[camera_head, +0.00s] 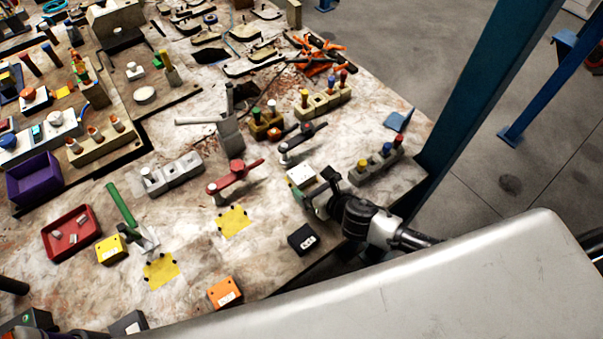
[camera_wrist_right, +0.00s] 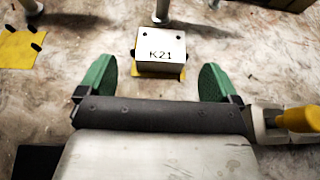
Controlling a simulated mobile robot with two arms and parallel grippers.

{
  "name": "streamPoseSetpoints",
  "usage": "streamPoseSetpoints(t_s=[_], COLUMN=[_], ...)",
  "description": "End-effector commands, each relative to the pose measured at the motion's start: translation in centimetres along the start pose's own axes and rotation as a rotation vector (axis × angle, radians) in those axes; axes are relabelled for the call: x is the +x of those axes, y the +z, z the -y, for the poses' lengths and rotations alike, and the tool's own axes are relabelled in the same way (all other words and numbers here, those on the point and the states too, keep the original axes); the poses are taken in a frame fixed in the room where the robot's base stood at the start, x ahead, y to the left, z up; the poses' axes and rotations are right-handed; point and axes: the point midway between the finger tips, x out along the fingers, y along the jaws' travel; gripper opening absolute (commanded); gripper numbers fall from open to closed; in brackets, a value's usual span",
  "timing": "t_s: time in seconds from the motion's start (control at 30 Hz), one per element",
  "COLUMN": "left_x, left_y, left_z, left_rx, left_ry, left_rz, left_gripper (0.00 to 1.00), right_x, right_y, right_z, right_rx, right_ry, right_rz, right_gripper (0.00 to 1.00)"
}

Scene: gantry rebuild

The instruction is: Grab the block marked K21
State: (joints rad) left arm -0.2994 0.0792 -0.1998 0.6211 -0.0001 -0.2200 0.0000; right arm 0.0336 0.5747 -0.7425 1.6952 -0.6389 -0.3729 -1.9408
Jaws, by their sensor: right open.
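The block marked K21 (camera_wrist_right: 160,52) is a white box with black lettering and two dark dots on its top. It sits on a yellow patch on the worn table. In the head view the white block (camera_head: 301,176) is just beyond my right gripper (camera_head: 318,193). In the wrist view the green fingers of my right gripper (camera_wrist_right: 156,82) are open, one to each side of the block's near end. They stand apart from the block, with gaps on both sides. My left gripper is not clearly in view.
A black block (camera_head: 303,239) and an orange block (camera_head: 224,292) lie nearer. Bare table surrounds the yellow patch (camera_head: 234,222).

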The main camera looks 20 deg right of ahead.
Motion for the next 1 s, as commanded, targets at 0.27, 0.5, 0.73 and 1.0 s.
streamPoseSetpoints(t_s=[0.27, 0.5, 0.73, 1.0], left_x=[-0.6, -0.6, -0.6, -0.6], left_y=[-0.1, 0.0, 0.0, 0.0], left_z=[0.0, 0.0, 0.0, 0.0], left_rx=[0.0, 0.0, 0.0, 0.0], left_ry=[0.0, 0.0, 0.0, 0.0], left_rz=[0.0, 0.001, 0.001, 0.001], left_gripper=[0.6, 0.6, 0.6, 0.6], right_x=[3.2, 3.4, 3.4, 3.4], right_y=[0.2, 0.1, 0.1, 0.2], right_z=[0.1, 0.1, 0.1, 0.1], right_rx=[0.002, 0.001, 0.001, 0.001], right_ry=[-0.001, 0.0, 0.0, 0.0], right_rz=[0.002, 0.001, 0.001, 0.002], right_gripper=[0.94, 0.94, 0.63, 0.33])
